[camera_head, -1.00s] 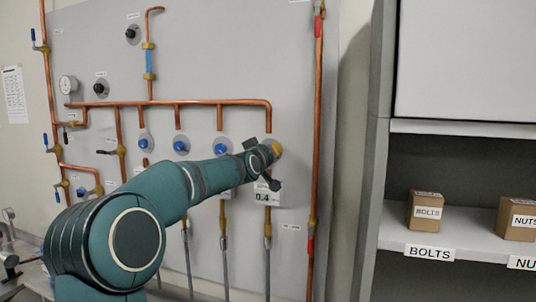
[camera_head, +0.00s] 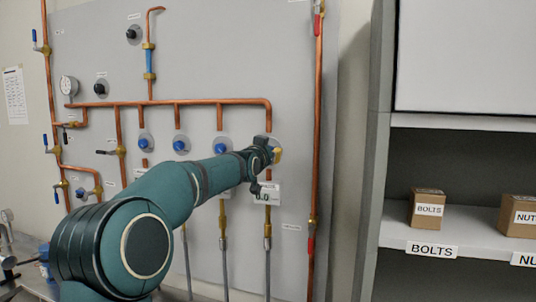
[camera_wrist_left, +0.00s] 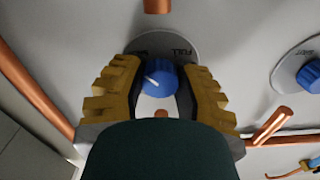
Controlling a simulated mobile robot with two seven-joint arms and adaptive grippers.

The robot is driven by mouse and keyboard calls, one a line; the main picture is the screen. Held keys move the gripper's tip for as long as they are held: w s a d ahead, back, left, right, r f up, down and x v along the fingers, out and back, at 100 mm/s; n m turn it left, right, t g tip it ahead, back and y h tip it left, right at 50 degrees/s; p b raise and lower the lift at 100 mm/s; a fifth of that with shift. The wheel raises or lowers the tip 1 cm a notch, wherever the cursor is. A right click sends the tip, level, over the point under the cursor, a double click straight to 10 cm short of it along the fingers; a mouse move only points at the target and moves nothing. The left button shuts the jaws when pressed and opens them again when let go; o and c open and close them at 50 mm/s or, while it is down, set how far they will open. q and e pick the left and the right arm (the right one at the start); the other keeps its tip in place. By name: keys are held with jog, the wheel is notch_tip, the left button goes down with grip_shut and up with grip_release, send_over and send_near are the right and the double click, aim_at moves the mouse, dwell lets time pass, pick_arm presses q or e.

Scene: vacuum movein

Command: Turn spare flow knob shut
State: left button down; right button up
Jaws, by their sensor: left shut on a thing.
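A blue flow knob (camera_wrist_left: 159,79) with a white pointer line sits on a round grey dial plate (camera_wrist_left: 182,46) in the left wrist view. The pointer slants up and left; the word FULL shows upside down on the plate's right, and the left lettering is partly hidden. The yellow fingers of my left gripper (camera_wrist_left: 160,85) are closed around the knob from both sides. In the head view my left gripper (camera_head: 275,154) is at the rightmost dial of the row, hiding its knob. The small display (camera_head: 266,194) below it appears to read 0.0. My right gripper is not in view.
Three more blue knobs, the nearest (camera_head: 222,146), stand left of my gripper below a copper pipe (camera_head: 190,102). A vertical copper pipe (camera_head: 316,130) runs to its right. A shelf (camera_head: 475,235) with labelled boxes is further right.

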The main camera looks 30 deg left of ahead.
pick_arm(q)
jog(key=shift+f, duration=0.1)
dwell(0.4)
jog(key=c, duration=0.6)
grip_release()
jog(key=shift+s+d, duration=0.25)
jog(key=shift+s, duration=0.4)
jog(key=v, duration=1)
jog(key=shift+s, duration=0.3)
